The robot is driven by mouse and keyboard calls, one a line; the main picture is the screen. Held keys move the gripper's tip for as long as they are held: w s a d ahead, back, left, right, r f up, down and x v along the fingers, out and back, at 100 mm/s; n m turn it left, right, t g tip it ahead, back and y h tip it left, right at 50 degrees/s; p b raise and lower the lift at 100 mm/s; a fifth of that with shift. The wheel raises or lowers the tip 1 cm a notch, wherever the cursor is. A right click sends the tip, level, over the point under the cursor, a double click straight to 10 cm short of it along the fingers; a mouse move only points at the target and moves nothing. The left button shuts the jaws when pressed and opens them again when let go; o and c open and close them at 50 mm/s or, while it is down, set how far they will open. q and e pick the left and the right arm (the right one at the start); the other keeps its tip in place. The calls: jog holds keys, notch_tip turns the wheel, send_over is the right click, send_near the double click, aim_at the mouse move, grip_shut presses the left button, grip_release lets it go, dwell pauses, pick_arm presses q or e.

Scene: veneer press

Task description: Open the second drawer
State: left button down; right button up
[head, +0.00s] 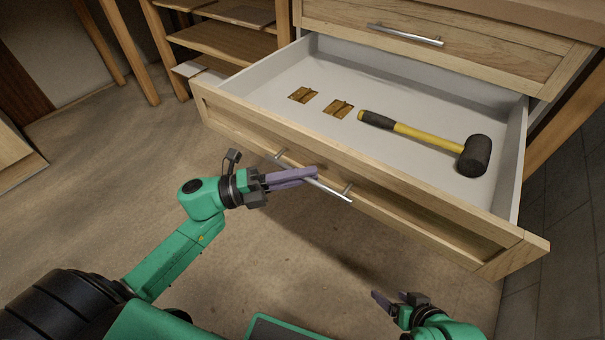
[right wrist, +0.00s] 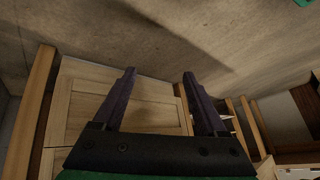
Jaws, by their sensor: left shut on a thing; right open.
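The second drawer (head: 330,174) is pulled far out below the closed top drawer (head: 450,35). Its wooden front has a silver bar handle (head: 331,190). My left gripper (head: 314,174) is shut on this handle near its middle. Inside the drawer lie a mallet (head: 430,138) with a black head and yellow-black handle, and two small brown wooden pieces with brass-like parts (head: 303,94). My right gripper (head: 388,297) is open and empty, low in front of the drawer's right end. In the right wrist view its two purple fingers (right wrist: 158,95) stand apart with nothing between them.
A wooden shelf unit (head: 225,40) stands to the left of the drawers. A wooden cabinet corner (head: 18,160) shows at the far left. Bare floor (head: 120,150) lies left of and below the drawer. A dark tiled surface (head: 560,220) is at the right.

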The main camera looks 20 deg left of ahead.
pick_arm(q)
jog(key=c, duration=0.9)
grip_release()
jog(key=shift+a, duration=0.15)
jog(key=p+v, duration=0.1)
jog(key=v, duration=1.3)
jog(key=shift+s+a, duration=0.1)
jog(key=shift+a, duration=0.1)
pick_arm(e)
jog(key=shift+s+d+r+g+h, duration=0.3)
jog(key=shift+d+r+g, duration=0.1)
jog(key=shift+d, duration=0.2)
jog(key=shift+s+d+r+g+h, duration=0.2)
jog(key=shift+s+d+r+g, duration=0.15)
jog(key=shift+d, duration=0.25)
